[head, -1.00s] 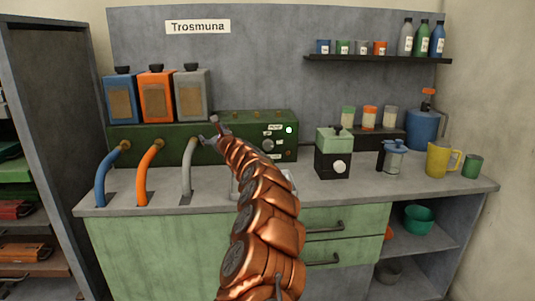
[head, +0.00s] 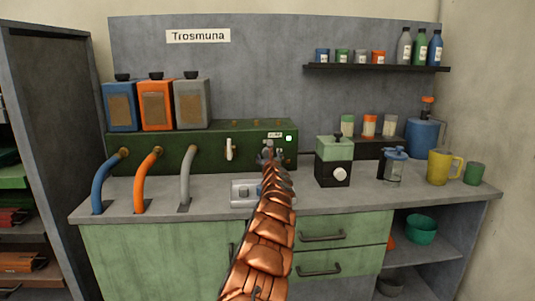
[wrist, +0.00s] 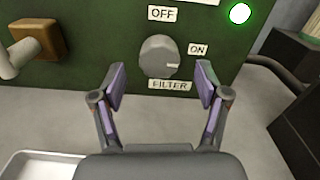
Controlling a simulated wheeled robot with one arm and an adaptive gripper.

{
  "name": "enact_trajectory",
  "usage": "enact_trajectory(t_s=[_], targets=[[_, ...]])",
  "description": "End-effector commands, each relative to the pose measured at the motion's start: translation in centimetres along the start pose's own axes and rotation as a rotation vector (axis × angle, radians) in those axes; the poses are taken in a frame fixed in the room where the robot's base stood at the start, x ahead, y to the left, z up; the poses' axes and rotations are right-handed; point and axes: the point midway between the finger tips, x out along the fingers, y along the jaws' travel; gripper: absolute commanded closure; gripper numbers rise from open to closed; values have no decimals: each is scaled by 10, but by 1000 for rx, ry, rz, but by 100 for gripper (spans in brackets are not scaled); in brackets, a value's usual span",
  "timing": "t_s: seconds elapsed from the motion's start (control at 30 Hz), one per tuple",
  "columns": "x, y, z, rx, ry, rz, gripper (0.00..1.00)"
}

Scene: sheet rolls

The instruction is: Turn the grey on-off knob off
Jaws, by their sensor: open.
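The grey on-off knob (wrist: 157,57) is round and sits on the front of the green machine (head: 200,149). In the wrist view its pale mark points right, toward the ON label (wrist: 198,48). The OFF label (wrist: 162,13) is above it and a FILTER label (wrist: 169,86) below. A round lamp (wrist: 240,13) glows green-white at the upper right. My gripper (wrist: 160,86) is open and empty, its fingertips on either side of and a little below the knob, apart from it. In the head view my gripper (head: 268,152) hides most of the knob.
A pale tray (head: 245,192) lies on the counter below. A green and black grinder-like box (head: 333,162) stands to the right. Blue, orange and grey hoses (head: 186,172) are at left.

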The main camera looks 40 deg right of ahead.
Motion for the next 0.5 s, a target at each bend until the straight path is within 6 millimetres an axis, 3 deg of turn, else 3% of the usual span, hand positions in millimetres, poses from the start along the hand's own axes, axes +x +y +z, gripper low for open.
enact_trajectory(t_s=[0.5], targets=[[30, -1, -2, -2, 4, 0, 25]])
